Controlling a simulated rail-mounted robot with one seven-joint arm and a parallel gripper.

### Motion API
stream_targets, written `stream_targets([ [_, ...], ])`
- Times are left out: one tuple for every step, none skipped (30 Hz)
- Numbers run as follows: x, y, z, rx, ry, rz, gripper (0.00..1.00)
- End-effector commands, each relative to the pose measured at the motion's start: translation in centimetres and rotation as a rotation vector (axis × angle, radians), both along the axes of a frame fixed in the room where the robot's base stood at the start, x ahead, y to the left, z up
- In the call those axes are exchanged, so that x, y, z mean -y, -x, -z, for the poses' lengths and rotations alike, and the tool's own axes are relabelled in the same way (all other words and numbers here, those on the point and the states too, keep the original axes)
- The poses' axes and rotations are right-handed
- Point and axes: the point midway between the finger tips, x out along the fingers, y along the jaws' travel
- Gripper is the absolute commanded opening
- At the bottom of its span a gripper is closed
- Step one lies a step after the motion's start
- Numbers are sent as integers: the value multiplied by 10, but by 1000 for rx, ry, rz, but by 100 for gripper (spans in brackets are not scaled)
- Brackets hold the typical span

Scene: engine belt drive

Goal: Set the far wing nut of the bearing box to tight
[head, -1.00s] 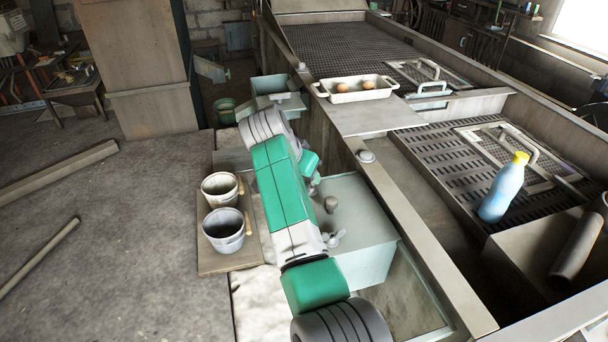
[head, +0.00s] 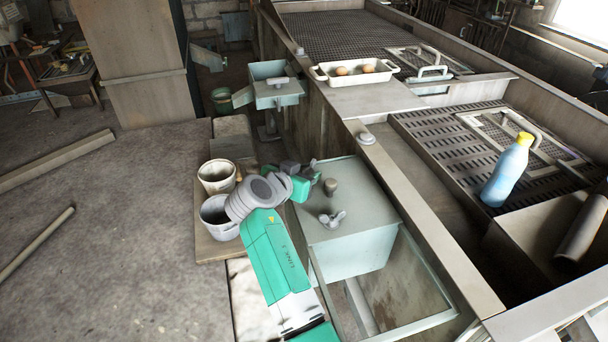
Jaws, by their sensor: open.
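The bearing box (head: 352,250) is a pale green box beside the long metal trough. On its lid are a grey near wing nut (head: 332,218) and a round brown knob (head: 330,186) behind it. My gripper (head: 314,172) is at the lid's far left corner, beyond the knob, and looks small and dark at this distance. It is open. The far wing nut cannot be made out clearly; my gripper and wrist cover that corner. I cannot tell whether the fingers touch it.
Two pails (head: 217,177) stand on a board left of my arm. A smaller green box (head: 275,94) is farther back. A white tray (head: 355,76) with brown round objects rests on the trough's edge. A blue bottle (head: 507,172) stands at right. An open frame (head: 440,318) lies in front.

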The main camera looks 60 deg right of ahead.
Motion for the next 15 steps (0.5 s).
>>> stream_targets([
  [2, 0, 1, 0, 0, 0, 43],
  [3, 0, 1, 0, 0, -1, 43],
  [3, 0, 1, 0, 0, -1, 43],
  [3, 0, 1, 0, 0, -1, 43],
  [3, 0, 1, 0, 0, -1, 43],
  [3, 0, 1, 0, 0, -1, 43],
  [3, 0, 1, 0, 0, -1, 43],
  [3, 0, 1, 0, 0, -1, 43],
  [3, 0, 1, 0, 0, -1, 39],
  [3, 0, 1, 0, 0, -1, 33],
  [3, 0, 1, 0, 0, -1, 27],
  [3, 0, 1, 0, 0, -1, 19],
  [3, 0, 1, 0, 0, -1, 13],
  [3, 0, 1, 0, 0, -1, 8],
  [3, 0, 1, 0, 0, -1, 0],
])
